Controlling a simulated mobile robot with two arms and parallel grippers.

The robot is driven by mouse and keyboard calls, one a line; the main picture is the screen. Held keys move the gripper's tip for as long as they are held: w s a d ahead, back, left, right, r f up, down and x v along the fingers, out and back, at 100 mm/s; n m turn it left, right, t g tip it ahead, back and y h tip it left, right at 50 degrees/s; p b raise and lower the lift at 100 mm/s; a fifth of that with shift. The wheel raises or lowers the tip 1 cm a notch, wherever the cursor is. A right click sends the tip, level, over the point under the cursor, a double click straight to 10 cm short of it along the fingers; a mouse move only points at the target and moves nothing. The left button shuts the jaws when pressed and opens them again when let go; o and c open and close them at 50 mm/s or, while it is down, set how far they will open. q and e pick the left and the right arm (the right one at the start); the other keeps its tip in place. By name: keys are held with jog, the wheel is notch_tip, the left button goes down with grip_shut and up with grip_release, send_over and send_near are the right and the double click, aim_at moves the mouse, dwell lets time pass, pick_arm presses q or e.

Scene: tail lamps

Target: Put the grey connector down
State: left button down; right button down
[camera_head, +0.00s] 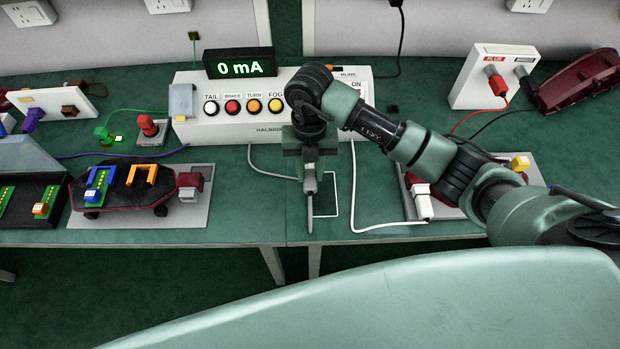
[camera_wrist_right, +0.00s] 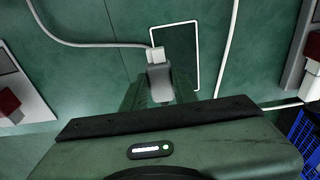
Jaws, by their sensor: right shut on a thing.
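My right gripper (camera_head: 310,205) points down over the front of the green table, at the left part of a white outlined rectangle (camera_head: 337,195). The grey connector (camera_wrist_right: 156,54) shows in the right wrist view at the tip of the gripper (camera_wrist_right: 160,85), which is shut on it. A grey cable (camera_wrist_right: 75,43) runs from it to the left. The connector lies over the left edge of the outline (camera_wrist_right: 196,55); whether it touches the table I cannot tell. In the head view the fingers mostly hide it. My left gripper is not in view.
A white test box (camera_head: 225,130) with several coloured buttons and a "0 mA" display (camera_head: 238,63) stands behind. A dark red lamp (camera_head: 125,187) sits on a grey plate at left. A white cable (camera_head: 353,190) runs just right of the outline to a white connector (camera_head: 423,203).

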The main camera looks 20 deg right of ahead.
aim_at(310, 173)
notch_tip(310, 173, down, 4)
jog(key=shift+f, duration=0.1)
jog(key=shift+f, duration=0.2)
jog(key=c, duration=1.1)
grip_release()
jog(key=shift+r, duration=0.25)
jog(key=shift+w+r, duration=0.1)
jog(key=shift+r, duration=0.2)
jog(key=r, duration=0.3)
jog(key=r+b, duration=0.1)
jog(key=r, duration=0.3)
jog(key=w+r, duration=0.1)
jog(key=r, duration=0.3)
jog(key=shift+w+d+r, duration=0.1)
jog(key=shift+d, duration=0.05)
